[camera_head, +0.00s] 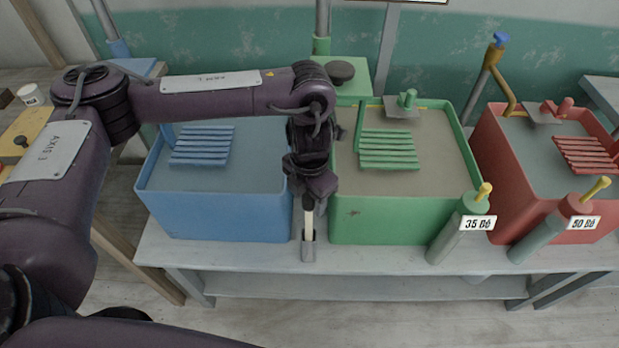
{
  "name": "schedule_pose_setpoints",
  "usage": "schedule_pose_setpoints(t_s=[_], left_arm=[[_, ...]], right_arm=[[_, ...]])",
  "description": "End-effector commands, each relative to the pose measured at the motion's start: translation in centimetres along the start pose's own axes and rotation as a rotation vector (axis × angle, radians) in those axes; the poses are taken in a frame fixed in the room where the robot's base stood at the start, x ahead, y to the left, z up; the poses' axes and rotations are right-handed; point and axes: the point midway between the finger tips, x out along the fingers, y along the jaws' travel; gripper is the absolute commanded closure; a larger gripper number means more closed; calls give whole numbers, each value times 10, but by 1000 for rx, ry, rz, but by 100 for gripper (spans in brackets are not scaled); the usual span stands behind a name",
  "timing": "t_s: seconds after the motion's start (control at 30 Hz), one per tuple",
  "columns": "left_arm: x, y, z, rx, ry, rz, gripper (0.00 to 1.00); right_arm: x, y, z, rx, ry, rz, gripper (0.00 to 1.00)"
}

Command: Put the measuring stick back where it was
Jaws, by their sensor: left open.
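A pale narrow stick (309,222), which looks like the measuring stick, stands upright in a small grey holder (308,252) at the bench's front edge, between the blue tub and the green tub. My left gripper (308,204) points down right above the stick, at its top end. The jaws are open; the dark wrist hides the stick's top, and I cannot tell whether the fingers touch it. My right gripper is not in view.
The blue tub (215,222) and green tub (390,225) flank the gripper closely. A red tub (488,150) stands at right.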

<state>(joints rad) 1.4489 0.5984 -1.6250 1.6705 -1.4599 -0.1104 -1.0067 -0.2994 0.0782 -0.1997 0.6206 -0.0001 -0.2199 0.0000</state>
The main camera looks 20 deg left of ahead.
Motion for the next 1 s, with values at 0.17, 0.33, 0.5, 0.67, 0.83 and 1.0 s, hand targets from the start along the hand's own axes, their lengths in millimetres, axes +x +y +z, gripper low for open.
schedule_pose_setpoints(t_s=[0.17, 0.33, 0.5, 0.67, 0.83, 1.0], left_arm=[[-34, 1, 2, 1, -8, 6, 52], [-68, 1, 1, 1, -7, 6, 52], [-94, 1, 1, 0, -4, 4, 52], [-109, 0, 0, 0, -2, 2, 52], [-114, 0, 0, 0, 0, 1, 52], [-113, 0, 0, 0, 0, 1, 52]], right_arm=[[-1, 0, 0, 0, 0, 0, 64], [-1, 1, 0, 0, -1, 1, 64], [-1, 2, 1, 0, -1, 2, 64], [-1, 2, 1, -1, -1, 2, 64], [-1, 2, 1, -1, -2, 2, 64], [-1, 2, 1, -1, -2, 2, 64]])
